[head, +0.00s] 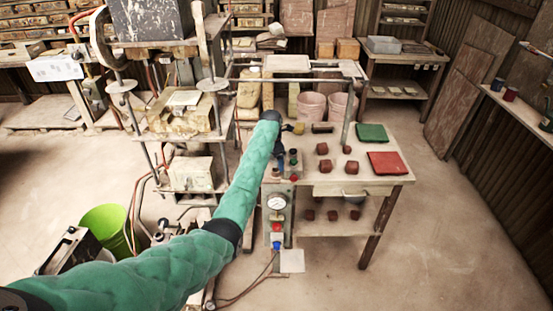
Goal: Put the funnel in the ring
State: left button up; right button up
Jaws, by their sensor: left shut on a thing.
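My left gripper (280,150) is at the left end of the workbench, at the end of my green-sleeved arm. It is small and dark here. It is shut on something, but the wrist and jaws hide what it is. I cannot clearly make out the funnel or the ring. A small yellowish thing (299,128) lies on the bench just right of the wrist; I cannot tell what it is. My right gripper is not in view.
The workbench (335,178) carries several dark red blocks, a green mat (371,133) and a red mat (386,162). Two pink buckets (312,106) stand behind. A gauge (276,203) is on the bench's front left. The press stands left. Floor at right is clear.

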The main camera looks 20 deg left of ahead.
aim_at(276, 166)
pick_arm(q)
jog(key=shift+f, duration=1.75)
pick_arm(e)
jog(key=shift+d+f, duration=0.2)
pick_arm(q)
jog(key=o, duration=0.9)
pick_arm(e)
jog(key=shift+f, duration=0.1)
